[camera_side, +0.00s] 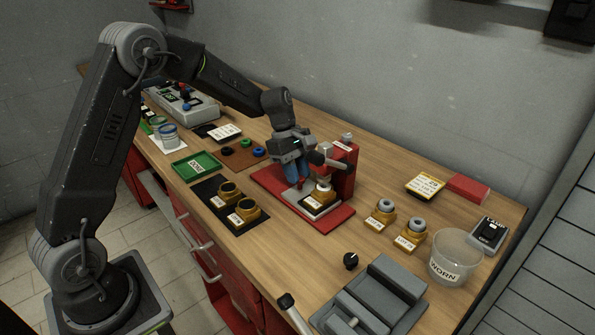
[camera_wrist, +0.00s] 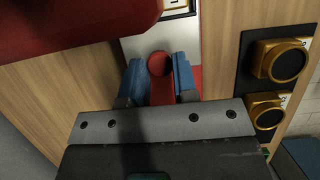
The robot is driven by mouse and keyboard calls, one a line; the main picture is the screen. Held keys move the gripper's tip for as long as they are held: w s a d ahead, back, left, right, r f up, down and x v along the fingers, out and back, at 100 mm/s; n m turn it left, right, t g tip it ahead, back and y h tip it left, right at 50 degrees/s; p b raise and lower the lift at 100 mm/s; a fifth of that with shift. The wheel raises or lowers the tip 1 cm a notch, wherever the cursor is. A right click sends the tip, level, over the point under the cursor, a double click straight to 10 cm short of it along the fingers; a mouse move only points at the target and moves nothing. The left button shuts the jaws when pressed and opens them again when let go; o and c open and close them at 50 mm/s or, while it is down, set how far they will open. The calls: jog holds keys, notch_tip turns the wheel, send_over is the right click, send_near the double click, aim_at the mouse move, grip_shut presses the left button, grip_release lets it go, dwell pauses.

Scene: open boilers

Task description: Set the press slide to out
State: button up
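The red press (camera_side: 344,172) stands on a red base plate (camera_side: 333,222) in the middle of the bench. Its pale slide (camera_side: 312,209) lies on the base, with a labelled brass fitting (camera_side: 322,194) on it, close below the press head. In the wrist view the slide (camera_wrist: 182,34) runs up from a red handle (camera_wrist: 158,66). My gripper (camera_side: 296,178) is low at the slide's left end. In the wrist view the blue fingers of my gripper (camera_wrist: 159,78) stand on either side of the handle, very close to it. Whether both touch it is unclear.
A black mat (camera_side: 228,213) with two brass fittings lies left of the press. Two more brass fittings (camera_side: 381,214), a clear bin (camera_side: 455,258) and a grey vise (camera_side: 375,296) are to the right. A green tray (camera_side: 196,165) is further left. The press body overhangs the wrist view's upper left.

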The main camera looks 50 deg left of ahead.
grip_shut()
jog(key=shift+a, duration=0.15)
jog(key=a, duration=1.3)
jog(key=shift+a, duration=0.15)
jog(key=o, duration=0.6)
grip_release()
jog(key=shift+c, duration=0.2)
jog(key=v, duration=1.3)
jog(key=shift+r, duration=0.4)
